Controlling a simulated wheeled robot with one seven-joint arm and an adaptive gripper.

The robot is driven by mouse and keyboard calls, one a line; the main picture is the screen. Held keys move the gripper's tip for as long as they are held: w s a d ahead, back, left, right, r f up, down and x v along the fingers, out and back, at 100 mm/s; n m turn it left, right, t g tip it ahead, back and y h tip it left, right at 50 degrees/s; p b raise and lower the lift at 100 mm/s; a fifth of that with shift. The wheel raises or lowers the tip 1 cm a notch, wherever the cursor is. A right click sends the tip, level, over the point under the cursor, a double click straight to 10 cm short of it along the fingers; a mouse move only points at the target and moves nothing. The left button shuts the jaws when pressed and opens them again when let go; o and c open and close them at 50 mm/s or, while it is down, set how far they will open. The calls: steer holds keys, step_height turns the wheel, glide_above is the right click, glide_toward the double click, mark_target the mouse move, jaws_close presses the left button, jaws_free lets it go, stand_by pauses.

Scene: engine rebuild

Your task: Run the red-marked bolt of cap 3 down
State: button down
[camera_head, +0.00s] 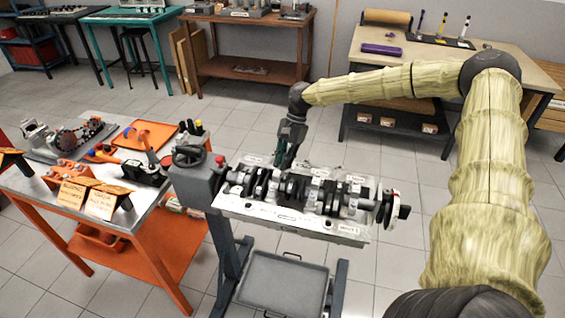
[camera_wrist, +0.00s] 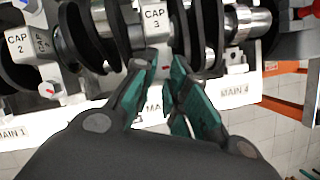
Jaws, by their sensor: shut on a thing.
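Cap 3 (camera_wrist: 155,18) is a light metal bearing cap across the crankshaft, at the top middle of the wrist view. The red-marked bolt (camera_wrist: 165,68) of cap 3 stands at its near end. Only a small bit of its head and red mark shows between my fingertips. My gripper (camera_wrist: 163,70), with teal fingers, is shut on this bolt. In the head view my gripper (camera_head: 284,158) reaches down at the far side of the engine block (camera_head: 290,217). The bolt is hidden there, and how deep it is seated cannot be told.
Dark crankshaft webs (camera_wrist: 195,30) stand close on both sides of my fingers. Cap 2 (camera_wrist: 28,42) and its bolt with a red mark (camera_wrist: 48,89) are to the left. An orange-legged bench (camera_head: 140,215) with tools stands left of the engine stand (camera_head: 198,185).

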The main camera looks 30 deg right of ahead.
steer(key=shift+r+m, duration=0.2)
steer(key=shift+m, duration=0.3)
steer(key=c, duration=1.4)
jaws_free()
steer(key=shift+s, duration=0.1)
steer(key=v, duration=1.2)
steer(key=shift+s, duration=0.15)
